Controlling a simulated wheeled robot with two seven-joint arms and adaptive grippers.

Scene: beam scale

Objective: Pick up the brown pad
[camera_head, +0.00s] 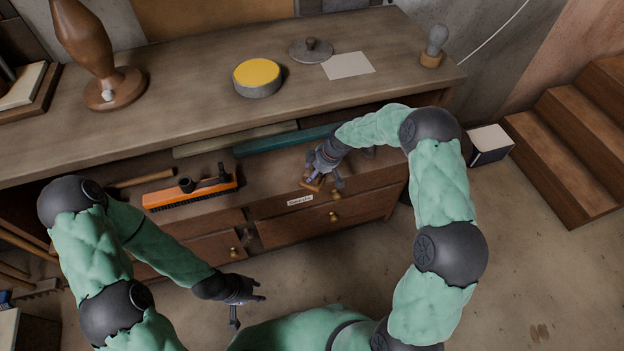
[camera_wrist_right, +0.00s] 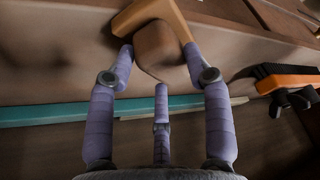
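A small brown block-like thing (camera_wrist_right: 158,45), which looks like the brown pad, sits against a tan forked piece (camera_wrist_right: 150,12) in the right wrist view. My right gripper (camera_wrist_right: 159,55) is around it, one finger on each side, with narrow gaps seeming to show; contact is unclear. In the head view my right gripper (camera_head: 318,182) is low over the shelf, just above the labelled drawer, and mostly hides the brown and tan pieces (camera_head: 313,184). My left gripper (camera_head: 250,309) is empty, its fingers spread, in front of the drawers.
An orange brush (camera_head: 190,193) with a dark pipe-like thing on it lies left on the shelf. A teal strip (camera_head: 280,139) lies behind. The worktop above holds a yellow-topped tin (camera_head: 257,75), a grey lid (camera_head: 311,50), paper (camera_head: 347,65) and a bulb (camera_head: 435,42). Steps stand at right.

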